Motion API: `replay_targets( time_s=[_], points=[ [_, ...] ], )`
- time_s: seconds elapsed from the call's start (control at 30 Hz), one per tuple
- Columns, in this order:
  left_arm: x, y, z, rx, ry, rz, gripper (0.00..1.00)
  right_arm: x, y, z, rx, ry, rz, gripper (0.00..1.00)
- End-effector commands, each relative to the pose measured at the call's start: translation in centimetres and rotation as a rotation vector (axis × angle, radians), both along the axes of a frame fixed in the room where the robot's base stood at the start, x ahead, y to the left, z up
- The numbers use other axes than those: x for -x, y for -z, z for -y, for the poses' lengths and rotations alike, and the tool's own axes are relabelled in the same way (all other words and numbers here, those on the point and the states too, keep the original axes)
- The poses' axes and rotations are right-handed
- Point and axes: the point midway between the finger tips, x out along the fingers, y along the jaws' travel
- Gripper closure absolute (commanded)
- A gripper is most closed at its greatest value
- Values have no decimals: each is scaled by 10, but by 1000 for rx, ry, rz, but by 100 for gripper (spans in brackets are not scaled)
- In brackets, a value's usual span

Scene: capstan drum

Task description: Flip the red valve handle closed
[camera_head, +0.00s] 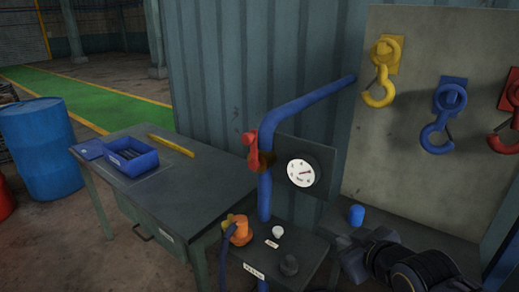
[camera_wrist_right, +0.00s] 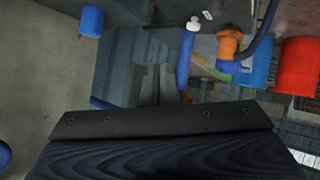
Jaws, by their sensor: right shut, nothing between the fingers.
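The red valve handle (camera_head: 253,150) is on the upright part of the blue pipe (camera_head: 264,192), left of the dial gauge. It stands roughly upright along the pipe. My right gripper (camera_head: 347,248) is low at the right, beyond the small dark stand and well apart from the handle. In the right wrist view its fingers (camera_wrist_right: 155,85) are together with nothing between them. My left gripper is not in view.
The white gauge (camera_head: 301,173) sits on a dark box right of the pipe. An orange fitting (camera_head: 240,231) and knobs are on the stand below. A workbench (camera_head: 190,190) with a blue tray is at left. Yellow (camera_head: 381,90), blue and red hooks hang on the right panel.

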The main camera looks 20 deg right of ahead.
Motion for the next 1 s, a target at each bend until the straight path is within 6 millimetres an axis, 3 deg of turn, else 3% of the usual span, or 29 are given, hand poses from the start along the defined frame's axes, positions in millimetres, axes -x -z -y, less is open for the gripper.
replay_targets(
  time_s=[0.03,0.1,0.2,0.3,0.53,1.0],
  points=[
    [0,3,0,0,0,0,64,-28,-18,12,152,-58,107,100],
    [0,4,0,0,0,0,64,-60,-48,17,375,-166,271,100],
    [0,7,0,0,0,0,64,-92,-82,6,655,-338,485,100],
    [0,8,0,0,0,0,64,-107,-99,-16,858,-503,667,100],
    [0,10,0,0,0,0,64,-109,-107,-50,1060,-723,907,100],
    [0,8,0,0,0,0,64,-110,-109,-57,1075,-748,937,100]
  ],
)
